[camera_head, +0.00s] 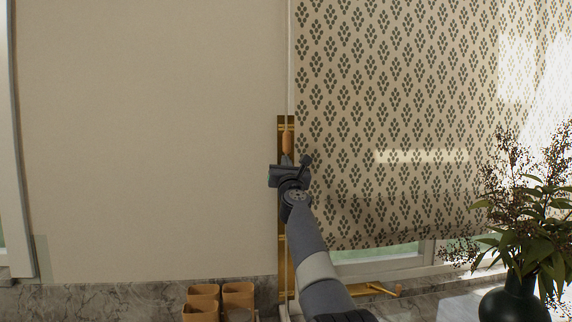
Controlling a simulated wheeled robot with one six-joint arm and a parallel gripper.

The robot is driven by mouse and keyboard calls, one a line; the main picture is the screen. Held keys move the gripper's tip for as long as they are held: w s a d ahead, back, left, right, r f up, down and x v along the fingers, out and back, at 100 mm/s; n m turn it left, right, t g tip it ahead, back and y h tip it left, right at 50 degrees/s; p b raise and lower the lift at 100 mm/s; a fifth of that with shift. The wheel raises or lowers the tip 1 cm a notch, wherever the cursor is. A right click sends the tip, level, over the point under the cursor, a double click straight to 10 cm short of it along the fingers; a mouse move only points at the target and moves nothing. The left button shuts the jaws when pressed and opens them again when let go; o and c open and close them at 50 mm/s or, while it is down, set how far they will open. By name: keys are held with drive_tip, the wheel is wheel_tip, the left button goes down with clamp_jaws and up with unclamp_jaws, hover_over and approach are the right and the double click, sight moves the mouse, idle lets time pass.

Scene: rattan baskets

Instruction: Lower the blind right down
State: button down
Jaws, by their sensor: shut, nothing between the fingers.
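The patterned blind (400,110) hangs over the window at the right, cream with dark leaf motifs. Its lower edge sags above the sill, and a strip of window (380,256) shows beneath it. A small orange-brown handle-like piece (287,141) is at the blind's left edge, in front of a gold-coloured upright strip (283,255). My gripper (286,160) is shut just below this piece, pointing up, with nothing seen in it. I cannot tell whether they touch. My arm hides part of the blind's lower left corner.
A dark vase (512,303) with leafy, berried stems stands at the lower right, in front of the blind. Several brown containers (203,300) sit at the lower left. A gold-coloured bar (372,290) lies low beside my arm. The wall (150,140) on the left is bare.

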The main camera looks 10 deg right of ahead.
sight(286, 145)
drive_tip(key=shift+r+p, duration=2.65)
drive_tip(key=shift+r, duration=0.1)
drive_tip(key=shift+f+b, duration=0.15)
drive_tip(key=shift+b, duration=0.25)
drive_tip(key=shift+s+f+b, duration=0.2)
drive_tip(key=shift+b, duration=0.15)
drive_tip(key=b+v, duration=0.4)
drive_tip(key=b, duration=0.1)
drive_tip(key=shift+f, duration=0.2)
drive_tip(key=b+v, duration=0.6)
drive_tip(key=shift+r, duration=0.15)
drive_tip(key=p+x, duration=0.6)
drive_tip(key=p, duration=0.1)
drive_tip(key=p+x, duration=0.3)
drive_tip(key=p, duration=0.1)
drive_tip(key=shift+w+r, duration=0.2)
drive_tip(key=shift+r, duration=0.25)
